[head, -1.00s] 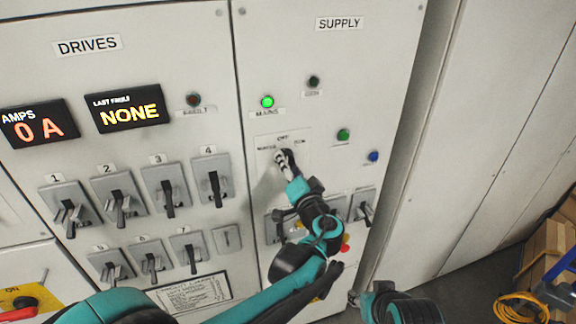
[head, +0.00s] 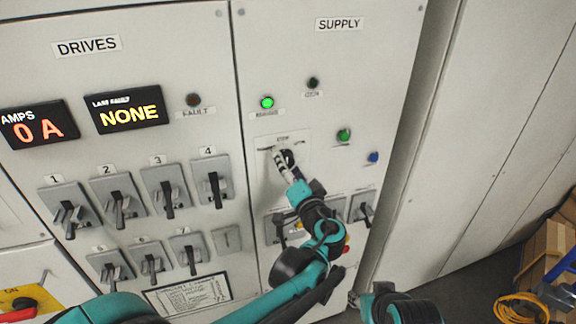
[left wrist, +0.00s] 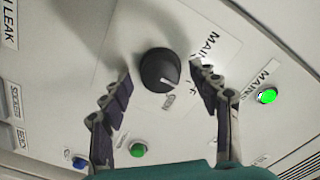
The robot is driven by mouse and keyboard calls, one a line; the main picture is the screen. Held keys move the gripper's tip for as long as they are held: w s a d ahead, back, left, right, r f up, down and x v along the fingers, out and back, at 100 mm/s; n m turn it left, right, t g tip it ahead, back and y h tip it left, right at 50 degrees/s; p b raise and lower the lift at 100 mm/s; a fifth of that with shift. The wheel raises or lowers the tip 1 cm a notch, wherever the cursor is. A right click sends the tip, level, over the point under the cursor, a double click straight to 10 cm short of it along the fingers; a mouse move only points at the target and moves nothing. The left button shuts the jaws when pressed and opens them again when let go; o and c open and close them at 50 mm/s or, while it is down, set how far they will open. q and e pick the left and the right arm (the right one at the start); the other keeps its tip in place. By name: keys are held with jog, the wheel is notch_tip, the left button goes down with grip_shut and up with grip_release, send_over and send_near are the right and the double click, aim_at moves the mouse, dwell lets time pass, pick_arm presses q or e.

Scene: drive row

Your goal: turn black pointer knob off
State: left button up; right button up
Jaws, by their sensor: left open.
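The black pointer knob (head: 288,157) is on the SUPPLY panel, under the green MAINS lamp. In the left wrist view the knob (left wrist: 159,70) is round, with a white pointer line angled to the lower right, towards a small label that looks like GEN. My left gripper (left wrist: 160,72) is open, with one finger on each side of the knob and a gap showing on both sides. In the head view my left gripper (head: 283,164) covers part of the knob and its plate.
The lit MAINS lamp (head: 267,102) and dark GEN lamp (head: 312,83) are above the knob. A green button (head: 343,135) and a blue one (head: 373,157) are to its right. Numbered drive switches (head: 168,190) fill the left panel.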

pick_arm(q)
jog(key=v, duration=0.6)
jog(key=shift+s, duration=0.35)
jog(key=s+a+f+n+g+b, duration=0.1)
jog(key=s+a+f+g+b, duration=0.2)
jog(key=a+f, duration=0.45)
jog(key=s+a+f+n+g+b, duration=0.25)
jog(key=a+f, duration=0.35)
jog(key=a, duration=0.3)
jog(key=s+a+f+n+g+h+b, duration=0.1)
jog(key=s+f+g+h+b, duration=0.1)
jog(key=s+f, duration=0.5)
jog(key=s+a+f+n+g+h+b, duration=0.2)
jog(key=s+f+b, duration=0.3)
jog(key=s+f, duration=0.3)
jog(key=shift+s+a+h, duration=0.3)
jog(key=shift+s+h, duration=0.05)
jog(key=shift+h, duration=0.45)
jog(key=shift+g, duration=0.25)
